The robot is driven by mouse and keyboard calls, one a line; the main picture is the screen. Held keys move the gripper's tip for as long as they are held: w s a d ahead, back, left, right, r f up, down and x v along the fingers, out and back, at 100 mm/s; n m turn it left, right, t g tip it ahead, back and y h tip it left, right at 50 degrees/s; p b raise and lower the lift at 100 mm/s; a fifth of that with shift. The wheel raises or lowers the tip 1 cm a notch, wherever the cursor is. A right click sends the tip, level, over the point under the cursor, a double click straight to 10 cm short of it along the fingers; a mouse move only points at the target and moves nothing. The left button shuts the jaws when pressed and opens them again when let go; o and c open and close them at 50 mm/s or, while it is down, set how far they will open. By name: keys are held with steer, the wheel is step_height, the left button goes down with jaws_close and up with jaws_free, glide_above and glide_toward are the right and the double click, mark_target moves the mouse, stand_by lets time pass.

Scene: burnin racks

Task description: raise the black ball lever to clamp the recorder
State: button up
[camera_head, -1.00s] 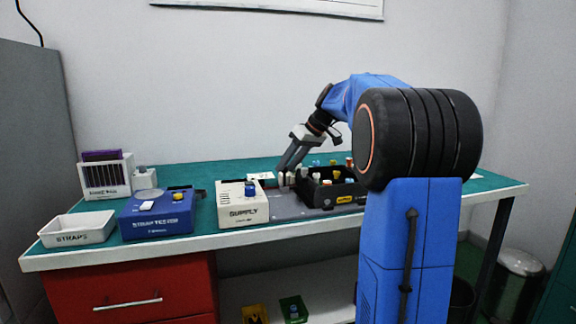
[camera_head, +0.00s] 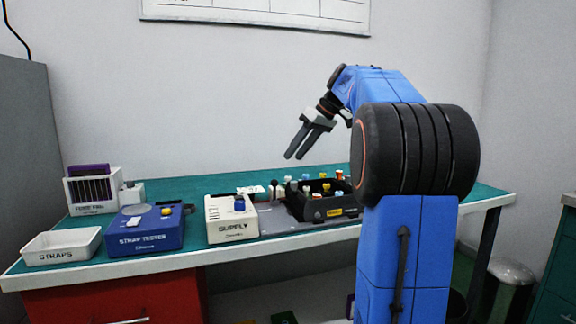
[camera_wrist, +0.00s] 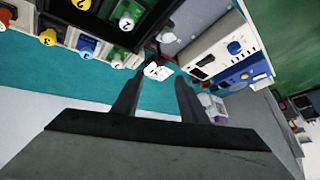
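My gripper (camera_head: 294,157) hangs in the air above the back of the bench, pointing down and left, apart from everything. Its fingers are spread and empty; in the wrist view the gap (camera_wrist: 156,98) between them shows too. A small dark knob (camera_head: 274,184), perhaps the black ball lever, stands at the left end of the black box, below the gripper. The black box (camera_head: 328,208) carries several coloured knobs and also shows at the upper left of the wrist view (camera_wrist: 60,28). I cannot tell which part is the recorder, or the lever's exact angle.
A cream SUPPLY box (camera_head: 231,222) with a blue knob stands left of the grey plate (camera_head: 276,222). Further left are a blue STRAP TESTER (camera_head: 143,238), a white STRAPS tray (camera_head: 62,250) and a white rack (camera_head: 92,192). A white card (camera_wrist: 158,71) lies behind.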

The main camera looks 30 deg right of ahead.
steer(key=v, duration=0.5)
steer(key=shift+s+d+r, duration=0.15)
steer(key=shift+r, duration=0.15)
steer(key=s+a+f+m+g+h, duration=0.1)
steer(key=s+a+f, duration=0.5)
steer(key=a, duration=0.3)
steer(key=s+a+f+m+h, duration=0.1)
steer(key=s+a+f, duration=0.5)
steer(key=a, duration=0.4)
steer(key=s+a+f+h, duration=0.1)
steer(key=s+a+f, duration=0.3)
steer(key=s+f, duration=0.5)
steer(key=s+a+f+h, duration=0.1)
steer(key=s+a+f, duration=0.3)
steer(key=s+f, duration=0.5)
step_height(320, 180, down, 6)
steer(key=shift+s+r+m, duration=0.15)
steer(key=shift+m, duration=0.25)
